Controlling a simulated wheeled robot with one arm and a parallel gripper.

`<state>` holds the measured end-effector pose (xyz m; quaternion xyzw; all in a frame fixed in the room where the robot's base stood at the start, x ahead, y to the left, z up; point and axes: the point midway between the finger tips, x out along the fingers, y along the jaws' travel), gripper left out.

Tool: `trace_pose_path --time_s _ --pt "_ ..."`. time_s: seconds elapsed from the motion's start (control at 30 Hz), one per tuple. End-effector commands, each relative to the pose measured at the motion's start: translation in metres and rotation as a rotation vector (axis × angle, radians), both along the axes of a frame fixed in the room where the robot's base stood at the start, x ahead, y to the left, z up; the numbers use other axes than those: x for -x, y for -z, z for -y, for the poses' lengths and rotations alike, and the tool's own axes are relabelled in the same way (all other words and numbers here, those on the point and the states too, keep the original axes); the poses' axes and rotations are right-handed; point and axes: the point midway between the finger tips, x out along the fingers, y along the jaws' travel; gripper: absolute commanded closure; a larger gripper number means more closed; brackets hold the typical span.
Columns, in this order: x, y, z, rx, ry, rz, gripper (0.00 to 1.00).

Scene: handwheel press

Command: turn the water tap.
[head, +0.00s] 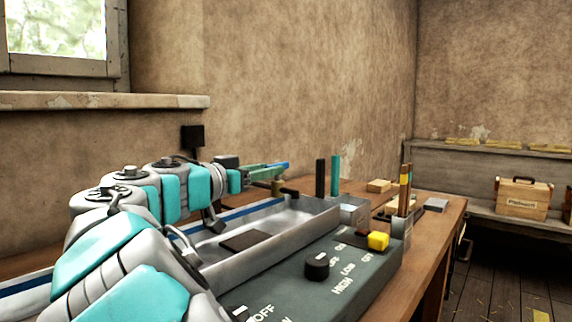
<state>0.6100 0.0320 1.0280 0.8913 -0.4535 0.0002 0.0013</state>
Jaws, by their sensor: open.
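The water tap appears as a small brass-coloured fitting (277,187) with a short dark part beside it, at the back of a grey metal trough (305,222). It is small and partly hidden by my gripper, so its handle is hard to make out. My gripper (284,167) is open, with its teal fingers pointing right, just above and in front of the fitting. I cannot tell whether the fingers touch it. My arm crosses the left of the picture and hides the trough's left part.
A dark control box (340,262) with a black knob (317,266) and a yellow button (378,241) stands in front of the trough. A black post (320,179) and a teal post (335,175) rise right of my gripper. A pencil holder (399,230) and wooden blocks (379,186) stand further right.

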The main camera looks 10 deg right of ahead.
Motion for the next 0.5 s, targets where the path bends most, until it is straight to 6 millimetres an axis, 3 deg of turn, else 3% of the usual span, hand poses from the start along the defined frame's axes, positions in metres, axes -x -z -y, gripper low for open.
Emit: trace_pose_path --time_s 0.2,0.5 --pt "-0.025 -0.003 0.035 -0.003 0.003 -0.001 0.55" --pt "-0.040 -0.002 0.055 -0.003 0.001 0.000 0.55"
